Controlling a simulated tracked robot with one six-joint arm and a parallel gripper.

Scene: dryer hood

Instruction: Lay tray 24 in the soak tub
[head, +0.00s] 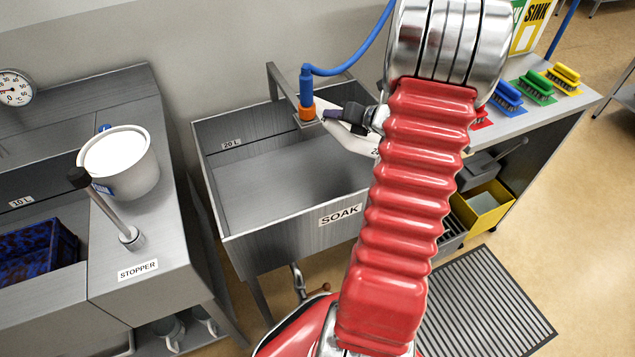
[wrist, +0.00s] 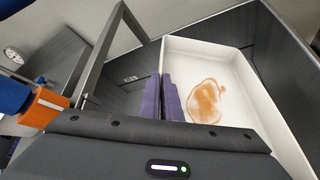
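A white tray (head: 350,137) is held over the soak tub (head: 270,185), a steel basin labelled SOAK, and is largely hidden behind my arm in the head view. The start of a number, a "2", shows on its side by my arm. In the wrist view the tray (wrist: 240,65) is white inside with a brown stain on its floor. My gripper (head: 335,115) has its purple fingers (wrist: 163,97) closed on either side of the tray's near wall. I cannot tell the tray's height over the tub floor.
A blue hose with an orange nozzle (head: 307,112) hangs at the tub's back, close to the tray and my gripper, beside a metal frame (head: 285,85). A white pot (head: 118,160) stands on the left counter. Coloured brushes (head: 537,86) line the right shelf. The tub's left part is empty.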

